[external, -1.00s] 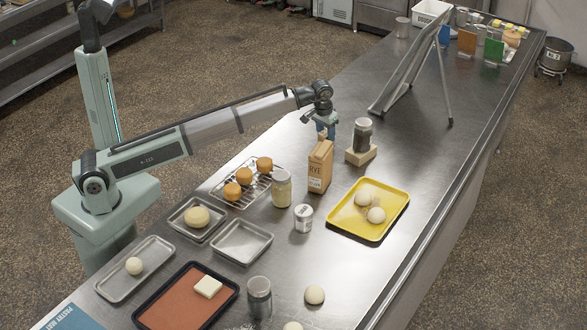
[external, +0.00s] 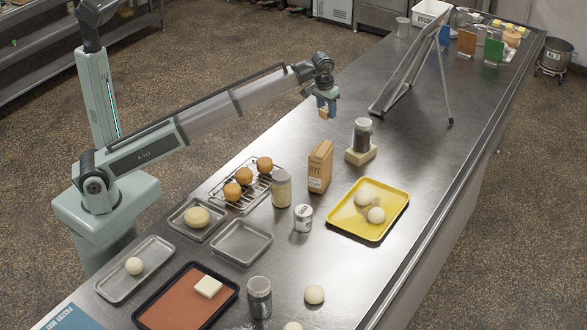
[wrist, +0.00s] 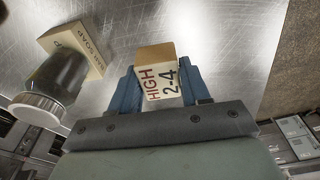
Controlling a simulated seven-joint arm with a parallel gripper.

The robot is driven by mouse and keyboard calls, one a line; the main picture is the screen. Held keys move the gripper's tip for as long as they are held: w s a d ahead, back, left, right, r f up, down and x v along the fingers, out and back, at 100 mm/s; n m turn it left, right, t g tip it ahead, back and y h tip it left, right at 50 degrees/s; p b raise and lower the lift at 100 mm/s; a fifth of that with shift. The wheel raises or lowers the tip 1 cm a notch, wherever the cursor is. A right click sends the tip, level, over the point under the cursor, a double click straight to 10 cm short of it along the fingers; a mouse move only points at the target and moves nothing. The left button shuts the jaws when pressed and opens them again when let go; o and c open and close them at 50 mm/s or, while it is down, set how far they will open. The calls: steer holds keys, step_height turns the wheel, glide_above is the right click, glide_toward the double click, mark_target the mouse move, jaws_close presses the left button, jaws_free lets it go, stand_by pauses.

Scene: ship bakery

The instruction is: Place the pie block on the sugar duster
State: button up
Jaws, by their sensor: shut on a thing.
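My gripper (external: 327,102) is shut on a small tan and cream block (external: 324,113), which I take for the pie block, and holds it above the table. In the wrist view, the block (wrist: 158,78) sits between the blue fingers (wrist: 158,92) and reads "HIGH 2-4". A dark glass jar with a grey lid (external: 362,134), which may be the sugar duster, stands upright on a pale block (external: 361,155), right of and below my gripper in the picture. The jar shows in the wrist view (wrist: 60,76) beside its block, labelled "BAR SOAP" (wrist: 85,45). A similar jar (external: 259,297) stands at the front.
A rye carton (external: 320,166) stands near the jar on the block. A yellow tray (external: 340,225) with dough balls lies to the right, and a metal stand (external: 412,62) behind. Wire rack (external: 222,190), jars and trays fill the nearer left. The table beneath my gripper is clear.

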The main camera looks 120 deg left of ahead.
step_height(320, 180, up, 12)
steer(key=w+d+m, duration=0.1)
steer(key=w+d, duration=0.3)
steer(key=d, duration=0.4)
steer(key=w+d+m, duration=0.1)
steer(key=w+d, duration=0.4)
steer(key=d, duration=0.3)
steer(key=w+d+m, duration=0.1)
steer(key=w+d, duration=0.3)
steer(key=d, duration=0.4)
steer(key=shift+w+d+f+m+t, duration=0.1)
steer(key=shift+w+d+m+t, duration=0.1)
steer(key=shift+w+m+t, duration=0.15)
steer(key=w+d+m, duration=0.1)
steer(key=w+d, duration=0.1)
steer(key=d, duration=0.8)
steer(key=w+d+m, duration=0.2)
steer(key=d, duration=0.8)
glide_toward(305, 210)
steer(key=shift+h, duration=0.3)
steer(key=shift+w+a+f, duration=0.1)
steer(key=shift+a+f, duration=0.1)
steer(key=shift+f, duration=0.8)
steer(key=shift+w+a+f, duration=0.1)
steer(key=shift+a+f, duration=0.1)
steer(key=shift+f, duration=0.85)
steer(key=shift+w+a+f, duration=0.1)
steer(key=shift+a+f, duration=0.1)
steer(key=shift+f, duration=0.8)
